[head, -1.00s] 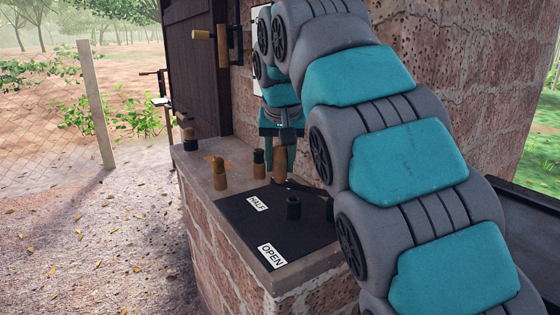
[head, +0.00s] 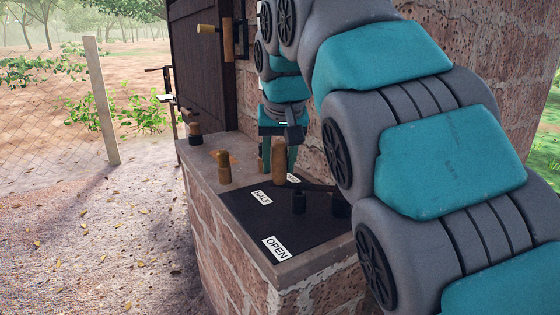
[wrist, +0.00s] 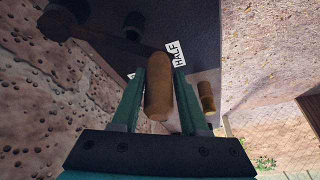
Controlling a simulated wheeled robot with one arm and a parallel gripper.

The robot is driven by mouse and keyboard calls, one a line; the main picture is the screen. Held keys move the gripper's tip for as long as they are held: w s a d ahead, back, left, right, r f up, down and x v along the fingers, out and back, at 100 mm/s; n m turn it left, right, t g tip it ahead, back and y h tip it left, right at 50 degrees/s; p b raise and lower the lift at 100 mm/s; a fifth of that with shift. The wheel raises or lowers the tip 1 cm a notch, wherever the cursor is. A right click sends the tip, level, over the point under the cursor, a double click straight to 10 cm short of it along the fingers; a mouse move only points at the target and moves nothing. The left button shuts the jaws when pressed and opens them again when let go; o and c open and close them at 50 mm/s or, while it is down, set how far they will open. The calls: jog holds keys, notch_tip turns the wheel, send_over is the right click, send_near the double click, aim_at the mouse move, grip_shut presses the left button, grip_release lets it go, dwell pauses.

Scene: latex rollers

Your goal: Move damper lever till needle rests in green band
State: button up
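The damper lever has an upright wooden handle (head: 279,162) and a dark arm reaching right to a black pivot (head: 298,202) on the dark plate (head: 240,215). My gripper (head: 279,160) points down around the handle, a finger on each side. In the wrist view the handle (wrist: 158,92) lies between the fingertips (wrist: 160,72), which appear closed on it. A HALF label (head: 263,197) lies front-left of the handle, an OPEN label (head: 276,249) is farther forward, and another label (head: 293,178) shows partly beside the handle. No needle or green band is visible.
A wooden peg (head: 224,167) and a dark-topped peg (head: 194,134) stand on the brick ledge to the left. A pitted brick wall (wrist: 40,100) is close beside the gripper. A dark door (head: 204,75) stands behind. My arm covers the right side.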

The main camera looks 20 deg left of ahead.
aim_at(280, 147)
jog(key=o, duration=0.3)
jog(key=shift+o, duration=0.2)
jog(key=shift+r, duration=0.1)
jog(key=shift+v, duration=2.6)
jog(key=shift+p+v, duration=1)
jog(key=shift+v, duration=0.25)
jog(key=shift+s, duration=0.1)
